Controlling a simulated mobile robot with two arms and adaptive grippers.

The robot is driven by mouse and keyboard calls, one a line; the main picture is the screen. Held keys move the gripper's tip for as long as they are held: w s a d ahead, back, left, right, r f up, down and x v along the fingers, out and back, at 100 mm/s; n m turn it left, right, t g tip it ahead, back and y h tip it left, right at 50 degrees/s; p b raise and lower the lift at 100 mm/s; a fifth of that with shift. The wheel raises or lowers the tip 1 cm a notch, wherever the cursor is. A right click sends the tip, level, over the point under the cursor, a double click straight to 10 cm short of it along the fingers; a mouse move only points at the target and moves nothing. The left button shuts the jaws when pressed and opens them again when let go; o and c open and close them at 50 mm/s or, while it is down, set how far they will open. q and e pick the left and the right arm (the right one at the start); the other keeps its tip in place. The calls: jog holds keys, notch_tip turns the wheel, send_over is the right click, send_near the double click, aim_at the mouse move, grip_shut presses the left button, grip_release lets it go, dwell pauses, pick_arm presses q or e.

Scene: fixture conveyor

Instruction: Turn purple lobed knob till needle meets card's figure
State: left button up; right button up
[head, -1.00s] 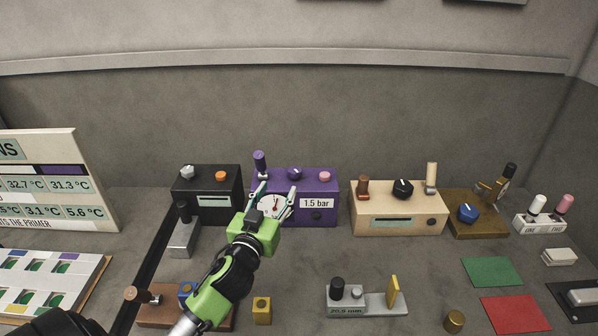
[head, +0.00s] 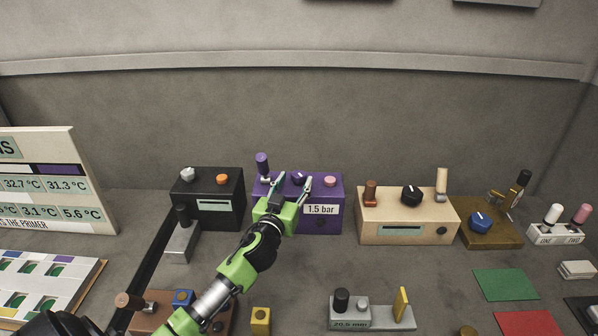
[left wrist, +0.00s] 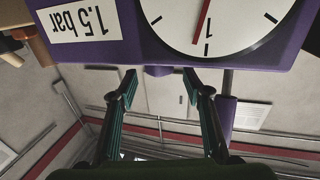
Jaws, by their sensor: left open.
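The purple box (head: 335,187) stands at the back middle. Its card (head: 321,209) reads 1.5 bar and shows upside down in the left wrist view (left wrist: 84,20). The dark purple knob (head: 298,177) sits on top of the box. My left gripper (head: 292,182) is open and empty, its fingertips either side of the knob in the head view; whether they touch it I cannot tell. The white dial (left wrist: 240,25) has a red needle (left wrist: 203,18) with its tip close to the 1 mark. The gripper hides most of the dial in the head view.
A purple post (head: 262,163) and a pink button (head: 330,181) flank the knob. A black box (head: 205,210) stands to the left, a cream box (head: 408,215) to the right.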

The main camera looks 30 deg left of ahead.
aim_at(296, 178)
pick_arm(q)
jog(key=shift+x, duration=2.3)
jog(key=shift+r+p, duration=0.1)
jog(key=shift+p, duration=0.25)
jog(key=c, duration=1.1)
